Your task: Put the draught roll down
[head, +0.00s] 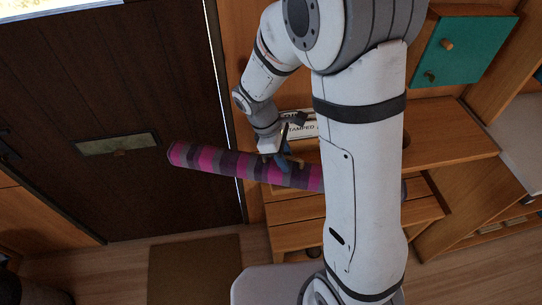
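The draught roll (215,160) is a long tube with pink, purple and grey stripes. It lies roughly level across the picture, its left end in front of the dark door and its right part hidden behind my arm. My gripper (277,156) is at the upper edge of the roll, left of my arm's large white link. The fingertips are small and dark against the roll, so I cannot tell if they are closed on it. A small blue thing (284,163) shows beside the fingers. What bears the roll's weight is not clear.
A dark door (110,100) with a metal letter plate (117,144) stands at left, with a brown mat (195,270) on the floor below. A wooden bench (295,208) is behind the roll. A sign (299,130), a shelf (450,140) and a teal cabinet (464,50) are near my arm.

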